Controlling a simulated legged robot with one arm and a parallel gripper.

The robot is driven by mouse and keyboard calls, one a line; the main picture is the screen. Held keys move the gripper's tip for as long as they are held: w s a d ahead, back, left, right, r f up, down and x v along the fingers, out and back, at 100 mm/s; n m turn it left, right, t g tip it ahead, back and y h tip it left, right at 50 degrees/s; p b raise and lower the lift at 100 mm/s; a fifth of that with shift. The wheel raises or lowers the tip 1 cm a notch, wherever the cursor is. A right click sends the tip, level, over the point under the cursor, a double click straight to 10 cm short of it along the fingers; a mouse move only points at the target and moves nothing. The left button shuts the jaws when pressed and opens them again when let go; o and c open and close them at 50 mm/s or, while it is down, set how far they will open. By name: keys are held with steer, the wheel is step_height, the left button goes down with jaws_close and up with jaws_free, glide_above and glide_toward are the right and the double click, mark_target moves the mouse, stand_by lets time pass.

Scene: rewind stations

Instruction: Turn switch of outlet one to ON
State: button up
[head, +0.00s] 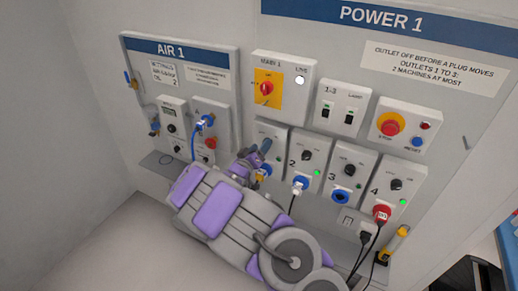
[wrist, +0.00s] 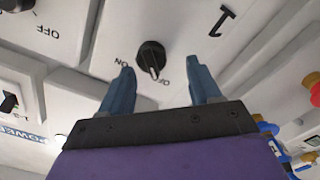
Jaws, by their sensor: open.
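The outlet one switch is a black rotary knob (wrist: 151,56) on a white panel marked 1 in the wrist view. ON is printed on its left and OFF on its right there. Its white pointer mark lies close to the OFF lettering. My gripper (wrist: 160,66) is open, with one blue finger on each side of the knob in the picture; I cannot tell whether either touches it. In the head view my gripper (head: 264,149) is in front of the outlet one panel (head: 265,130) and hides its knob.
Outlet two (head: 306,157) with a blue plug, outlet three (head: 345,176) and outlet four (head: 392,188) with a red plug stand to the right. The main switch (head: 266,88) and a red stop button (head: 390,124) are above. The air panel (head: 187,85) is left.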

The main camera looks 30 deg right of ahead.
steer(key=d, duration=0.3)
steer(key=shift+f, duration=0.1)
steer(key=shift+a, duration=0.1)
steer(key=shift+c, duration=1)
steer(key=shift+a, duration=0.7)
steer(key=c, duration=0.5)
steer(key=shift+d, duration=0.1)
steer(key=c, duration=0.3)
steer(key=shift+c, duration=0.2)
